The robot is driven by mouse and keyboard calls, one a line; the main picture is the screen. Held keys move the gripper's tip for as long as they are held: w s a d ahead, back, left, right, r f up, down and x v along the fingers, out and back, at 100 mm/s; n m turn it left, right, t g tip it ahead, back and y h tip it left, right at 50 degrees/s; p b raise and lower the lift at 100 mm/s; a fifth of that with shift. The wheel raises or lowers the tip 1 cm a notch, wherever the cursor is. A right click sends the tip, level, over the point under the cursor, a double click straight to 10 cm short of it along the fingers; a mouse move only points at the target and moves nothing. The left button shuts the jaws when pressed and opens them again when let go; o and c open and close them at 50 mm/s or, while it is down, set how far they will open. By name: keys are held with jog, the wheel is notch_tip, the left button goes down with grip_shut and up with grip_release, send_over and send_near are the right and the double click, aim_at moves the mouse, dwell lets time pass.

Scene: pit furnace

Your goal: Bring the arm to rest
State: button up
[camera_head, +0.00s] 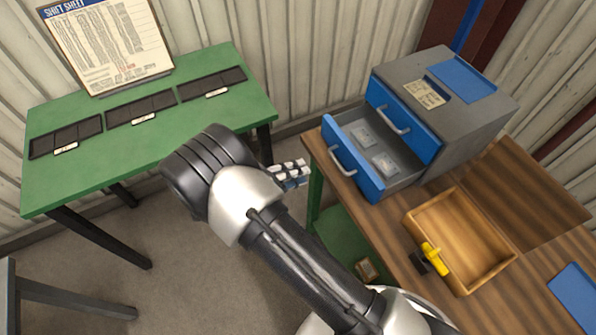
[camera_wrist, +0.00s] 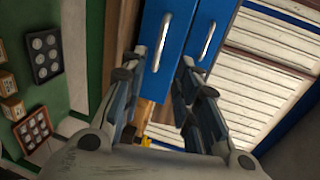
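My arm reaches from the lower right of the head view toward the green table, with its wrist over the gap between that table and the wooden bench. My gripper (camera_wrist: 159,75) shows in the wrist view with its fingers spread apart and nothing between them. In the head view it is largely hidden by the wrist. The blue drawer fronts with pale handles lie beyond the fingertips in the wrist view. I cannot tell the exact distance, but no contact shows.
The grey cabinet (camera_head: 472,115) has its lower blue drawer (camera_head: 352,160) pulled out, holding small pale packets. A wooden tray (camera_head: 482,221) with a yellow-handled item (camera_head: 434,258) at its edge sits on the bench (camera_head: 530,185). Black trays (camera_head: 140,106) lie on the green table (camera_head: 70,185).

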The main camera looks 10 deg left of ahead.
jog(key=s+d+r+m+g+y, duration=0.3)
jog(key=d+r+m+g, duration=0.1)
jog(key=d+r+m, duration=0.6)
jog(key=s+d+r+m+g+y, duration=0.25)
jog(key=d+r+m+g, duration=0.35)
jog(key=r+m, duration=0.5)
jog(key=s+d+r+m+t+y, duration=0.2)
jog(key=s+m, duration=0.5)
jog(key=m, duration=0.4)
jog(key=s+d+r+m+t+y, duration=0.3)
jog(key=s+m, duration=0.5)
jog(key=m, duration=0.3)
jog(key=shift+d+r+t+y, duration=0.3)
jog(key=shift+d+r+y, duration=0.15)
jog(key=shift+r+y, duration=0.55)
